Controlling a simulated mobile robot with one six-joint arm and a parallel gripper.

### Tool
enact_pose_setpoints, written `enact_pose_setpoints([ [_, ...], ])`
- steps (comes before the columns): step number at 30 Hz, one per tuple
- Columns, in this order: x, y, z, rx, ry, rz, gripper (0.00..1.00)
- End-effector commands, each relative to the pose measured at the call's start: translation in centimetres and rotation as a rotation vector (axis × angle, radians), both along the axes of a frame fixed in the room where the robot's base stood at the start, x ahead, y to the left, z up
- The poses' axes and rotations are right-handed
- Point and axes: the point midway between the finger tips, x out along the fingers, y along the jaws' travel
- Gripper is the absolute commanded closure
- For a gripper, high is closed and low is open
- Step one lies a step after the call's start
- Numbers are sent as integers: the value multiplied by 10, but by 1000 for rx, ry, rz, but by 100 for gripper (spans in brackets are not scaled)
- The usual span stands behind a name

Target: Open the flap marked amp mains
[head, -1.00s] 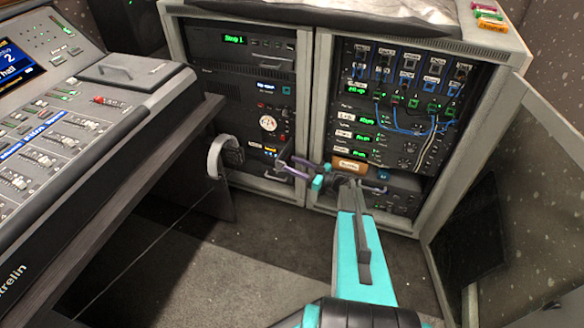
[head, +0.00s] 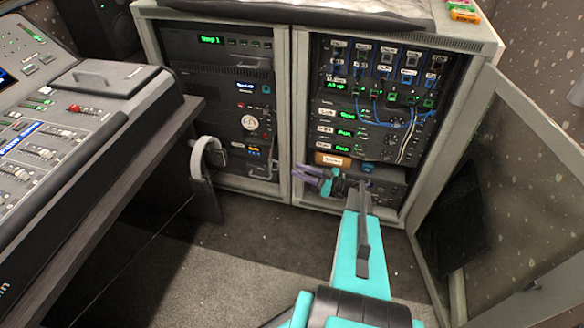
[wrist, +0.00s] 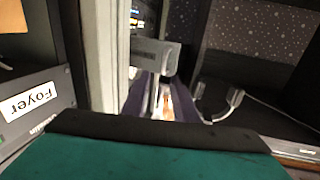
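My gripper (head: 306,176), with purple fingers, is low in front of the right rack, beside the post between the racks. In the wrist view its fingers (wrist: 155,98) stand apart on either side of a gap, and I see nothing held. A brown panel with a pale label (head: 332,160) sits just above the gripper in the right rack. Its writing is too small to read. No label reading amp mains is legible in either view, so I cannot tell which part is that flap. A grey block (wrist: 155,54) juts from the pale post just beyond the fingers.
The right rack (head: 299,100) holds units with blue cables (head: 400,120). Its mesh door (head: 500,180) stands open at right. The left rack (head: 220,90) and the fader desk (head: 60,150) lie to the left. A unit labelled Foyer (wrist: 36,98) is close in the wrist view.

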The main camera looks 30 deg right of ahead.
Motion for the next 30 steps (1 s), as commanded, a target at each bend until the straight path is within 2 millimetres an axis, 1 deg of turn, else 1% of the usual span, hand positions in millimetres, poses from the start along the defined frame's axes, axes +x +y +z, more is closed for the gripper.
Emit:
enact_pose_setpoints([
  [1,-7,-3,0,0,0,0,74],
  [3,-14,-8,0,0,1,1,74],
  [9,-27,-14,0,-1,0,4,74],
  [20,-29,-15,-1,-2,1,6,74],
  [24,-28,-12,-1,0,1,8,97],
  [25,-27,-10,-1,0,1,9,100],
  [28,-21,1,-1,3,1,15,100],
  [30,-14,13,-1,5,2,21,100],
])
